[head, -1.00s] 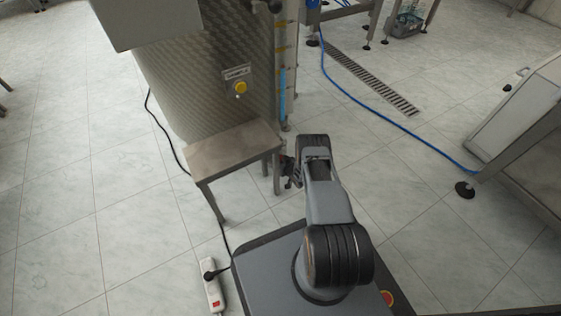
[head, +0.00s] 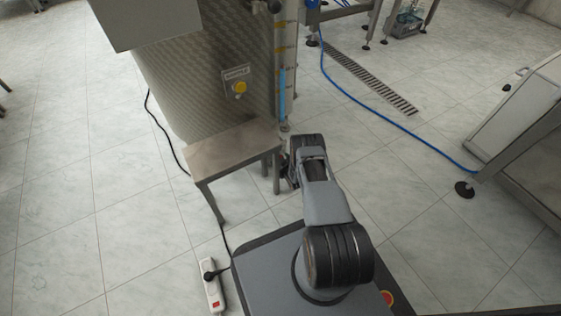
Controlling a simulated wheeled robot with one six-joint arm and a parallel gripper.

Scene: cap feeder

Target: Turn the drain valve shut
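The patterned steel tank (head: 200,80) stands at the upper middle of the head view. A level tube (head: 283,85) with blue liquid and yellow marks runs down its right edge. I cannot make out the drain valve; the foot of the tube and the area beside it are partly covered by my arm. My gripper (head: 286,176) shows only as a small dark shape at the left of my wrist, beside the right end of the small steel table. Its fingers are too small and hidden to tell whether they are open or touch anything.
A small steel table (head: 232,147) stands before the tank, close to my gripper. A yellow button (head: 239,88) is on the tank's SAMPLE plate. A power strip (head: 212,287) lies on the floor at lower left. A blue hose (head: 385,117) crosses the floor at right.

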